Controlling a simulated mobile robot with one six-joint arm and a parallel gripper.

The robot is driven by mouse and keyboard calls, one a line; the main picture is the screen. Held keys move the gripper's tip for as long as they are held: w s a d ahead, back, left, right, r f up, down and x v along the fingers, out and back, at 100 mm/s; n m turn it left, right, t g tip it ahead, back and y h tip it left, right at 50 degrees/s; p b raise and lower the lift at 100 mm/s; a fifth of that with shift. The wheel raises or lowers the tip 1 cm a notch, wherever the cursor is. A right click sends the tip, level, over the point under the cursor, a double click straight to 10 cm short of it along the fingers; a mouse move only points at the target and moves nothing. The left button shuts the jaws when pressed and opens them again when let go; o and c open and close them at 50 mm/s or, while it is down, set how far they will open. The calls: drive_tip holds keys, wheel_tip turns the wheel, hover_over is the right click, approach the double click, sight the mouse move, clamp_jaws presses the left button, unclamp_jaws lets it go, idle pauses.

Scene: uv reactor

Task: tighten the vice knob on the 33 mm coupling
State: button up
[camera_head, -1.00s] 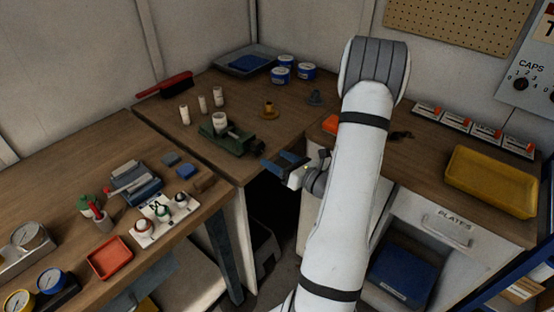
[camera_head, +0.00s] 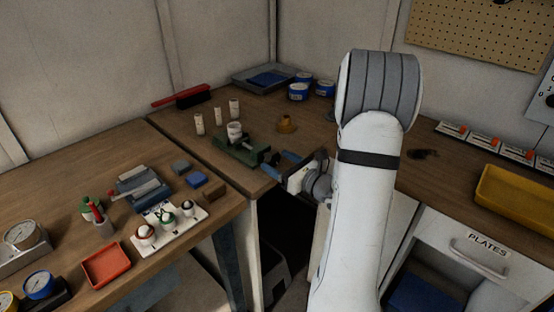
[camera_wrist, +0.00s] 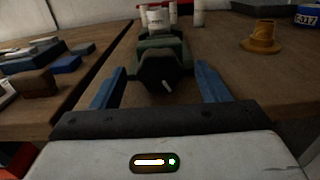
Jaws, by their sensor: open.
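The green vice (camera_head: 240,149) stands near the front edge of the back bench, with the pale coupling (camera_head: 235,130) upright in it. In the wrist view the vice (camera_wrist: 163,45) points its dark knob (camera_wrist: 163,68) at me, with a light mark on its face. The coupling (camera_wrist: 157,18) shows behind it. My gripper (camera_head: 284,164) is at the bench edge, in front of the knob. In the wrist view the blue fingers of my gripper (camera_wrist: 160,88) are open, one on each side of the knob, with gaps between. Whether the fingertips reach past the knob is hard to tell.
Several pale fittings (camera_head: 217,115) stand behind the vice. An orange-brown flanged part (camera_head: 286,123) sits to its right. Blue tins (camera_head: 299,91) and a grey tray (camera_head: 262,79) are farther back. Blue and brown blocks (camera_wrist: 30,84) lie on the left bench.

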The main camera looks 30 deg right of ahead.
drive_tip(key=shift+x, duration=1)
drive_tip(key=shift+c, duration=0.3)
